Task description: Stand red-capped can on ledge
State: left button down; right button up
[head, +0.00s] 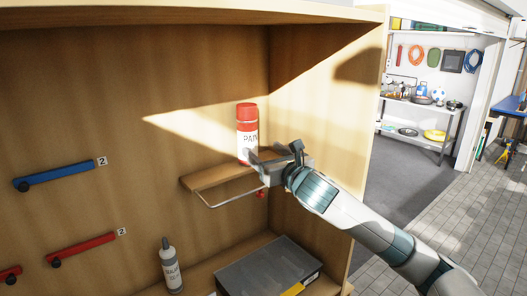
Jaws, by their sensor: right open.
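The red-capped can (247,138), with a white label reading "PAIN", stands upright on the small wooden ledge (208,178) on the cabinet's back wall. My right gripper (272,155) is open at the can's lower right. One finger overlaps the can's base in the picture; I cannot tell whether it touches. The gripper hides the right part of the ledge and a little of the can's foot. My left gripper is not in view.
A wire bracket and a small red knob (260,194) are under the ledge. Below are a grey bottle (171,266) and a dark box (268,277). Blue (55,176) and red (82,248) bars are on the back wall. The cabinet's side wall (335,120) is close to my right arm.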

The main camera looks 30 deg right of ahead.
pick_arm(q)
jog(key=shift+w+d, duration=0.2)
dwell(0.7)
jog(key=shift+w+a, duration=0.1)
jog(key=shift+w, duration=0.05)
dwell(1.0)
